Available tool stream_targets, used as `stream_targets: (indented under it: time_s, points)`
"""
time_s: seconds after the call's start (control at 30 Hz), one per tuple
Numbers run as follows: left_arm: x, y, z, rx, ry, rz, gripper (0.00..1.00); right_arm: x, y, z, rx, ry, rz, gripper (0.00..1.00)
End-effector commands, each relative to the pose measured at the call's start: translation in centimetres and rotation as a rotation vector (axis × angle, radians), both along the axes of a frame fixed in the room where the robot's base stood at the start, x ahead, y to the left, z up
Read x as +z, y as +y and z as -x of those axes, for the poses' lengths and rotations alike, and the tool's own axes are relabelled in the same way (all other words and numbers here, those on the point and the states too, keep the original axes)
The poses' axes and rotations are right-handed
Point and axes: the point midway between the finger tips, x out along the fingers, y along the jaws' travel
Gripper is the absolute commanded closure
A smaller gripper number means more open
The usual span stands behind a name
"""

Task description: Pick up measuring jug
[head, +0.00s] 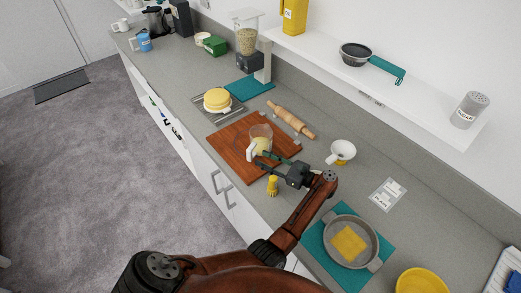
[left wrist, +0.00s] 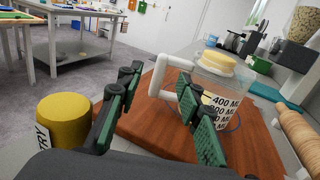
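The measuring jug (head: 261,138) is clear, with a white handle and yellowish contents in the head view. It stands upright on a brown wooden board (head: 229,143). In the left wrist view the jug (left wrist: 222,88) shows black volume marks, and its handle (left wrist: 158,76) faces left. My left gripper (head: 267,160) is open and empty at the jug's near side. In the left wrist view its fingers (left wrist: 158,85) appear on either side of the handle, and the right finger covers part of the jug. I cannot tell whether they touch it. My right gripper is not in view.
A yellow shaker (head: 272,186) stands close beside my left gripper. A rolling pin (head: 291,119) lies behind the board, and a white funnel-like item (head: 341,152) is to the right. A grey pan (head: 350,241) sits on a teal mat. A shelf (head: 385,78) overhangs the back.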

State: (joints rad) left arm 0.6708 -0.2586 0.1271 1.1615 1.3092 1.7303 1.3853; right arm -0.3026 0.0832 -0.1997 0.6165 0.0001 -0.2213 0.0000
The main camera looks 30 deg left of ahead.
Motion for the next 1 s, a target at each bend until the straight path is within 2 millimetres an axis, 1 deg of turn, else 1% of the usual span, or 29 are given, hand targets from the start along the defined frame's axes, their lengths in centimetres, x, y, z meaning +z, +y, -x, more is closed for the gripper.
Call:
stream_targets:
  time_s: [0.03, 0.17, 0.47, 0.6, 0.73, 0.83, 1.0]
  points:
    - [-0.8, 0.0, 0.0, 0.0, 0.002, 0.0, 0.67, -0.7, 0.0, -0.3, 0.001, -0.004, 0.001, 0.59]
    - [-1.1, 0.5, 0.0, 0.002, 0.003, -0.001, 0.67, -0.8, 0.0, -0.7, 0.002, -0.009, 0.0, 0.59]
    - [-0.9, 3.6, -0.1, 0.004, 0.003, -0.003, 0.67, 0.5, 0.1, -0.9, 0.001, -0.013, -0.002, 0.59]
    - [-1.0, 5.7, -0.3, 0.004, 0.003, -0.004, 0.67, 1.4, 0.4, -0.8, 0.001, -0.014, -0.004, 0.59]
    - [-1.2, 7.3, -0.4, 0.004, 0.003, -0.003, 0.67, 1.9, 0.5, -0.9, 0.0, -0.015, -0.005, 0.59]
    - [-1.3, 7.8, -0.4, 0.003, 0.003, -0.001, 0.67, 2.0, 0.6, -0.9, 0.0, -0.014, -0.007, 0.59]
    - [-1.5, 7.9, -0.4, 0.002, 0.003, 0.0, 0.67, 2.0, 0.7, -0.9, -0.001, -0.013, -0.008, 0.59]
